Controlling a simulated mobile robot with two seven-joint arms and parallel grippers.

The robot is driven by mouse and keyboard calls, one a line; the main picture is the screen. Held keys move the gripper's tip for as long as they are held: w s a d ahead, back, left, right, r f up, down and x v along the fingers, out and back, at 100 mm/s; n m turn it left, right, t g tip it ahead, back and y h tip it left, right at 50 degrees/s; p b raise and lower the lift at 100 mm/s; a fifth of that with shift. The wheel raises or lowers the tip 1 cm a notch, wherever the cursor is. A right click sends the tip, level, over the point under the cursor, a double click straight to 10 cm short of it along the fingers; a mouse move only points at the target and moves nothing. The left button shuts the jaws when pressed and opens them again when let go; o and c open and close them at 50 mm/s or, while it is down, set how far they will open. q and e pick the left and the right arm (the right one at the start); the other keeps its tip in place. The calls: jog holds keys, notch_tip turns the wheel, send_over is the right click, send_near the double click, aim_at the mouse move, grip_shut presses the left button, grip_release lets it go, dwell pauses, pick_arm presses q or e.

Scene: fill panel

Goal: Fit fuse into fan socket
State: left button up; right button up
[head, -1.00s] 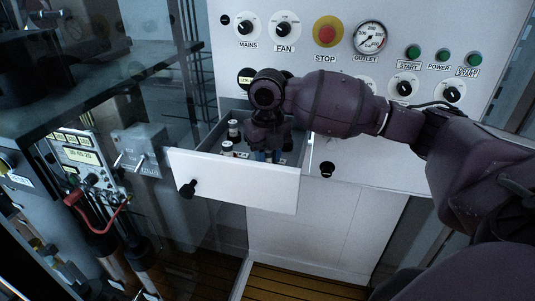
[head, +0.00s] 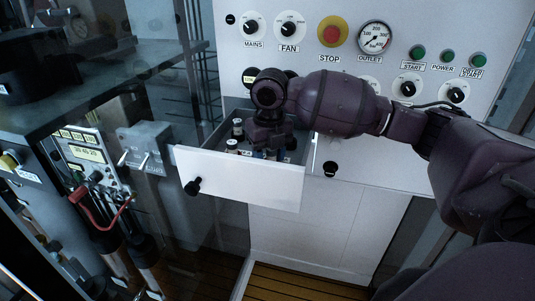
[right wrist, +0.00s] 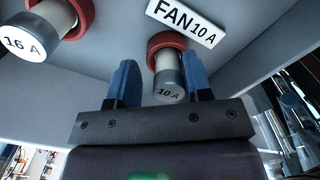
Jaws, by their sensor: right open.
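My right gripper (right wrist: 160,85) is open, with one blue finger on each side of a grey-capped fuse marked 10 A (right wrist: 168,80). The fuse stands in a red ring socket (right wrist: 166,42) beside a label reading FAN 10 A (right wrist: 187,20). A gap shows between the fuse and the left finger; contact with the right finger cannot be told. In the head view my right gripper (head: 268,150) points down into the open drawer (head: 240,178), and the arm hides part of the drawer's inside. My left gripper is not in view.
A second fuse marked 16 A (right wrist: 28,44) stands in another red ring (right wrist: 78,12) to the left. Small fuses (head: 237,128) stand in the drawer. The control panel (head: 350,90) with knobs rises behind it. A switch box (head: 146,147) is left of the drawer.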

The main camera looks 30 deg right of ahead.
jog(key=shift+s+d+f, duration=0.15)
jog(key=shift+s+f, duration=0.2)
jog(key=shift+f, duration=0.3)
jog(key=shift+w+r, duration=0.1)
jog(key=shift+r, duration=0.35)
notch_tip(320, 180, up, 13)
jog(key=shift+d+f+b, duration=0.15)
jog(key=shift+d+b, duration=0.05)
jog(key=shift+b, duration=0.25)
jog(key=shift+w, duration=0.1)
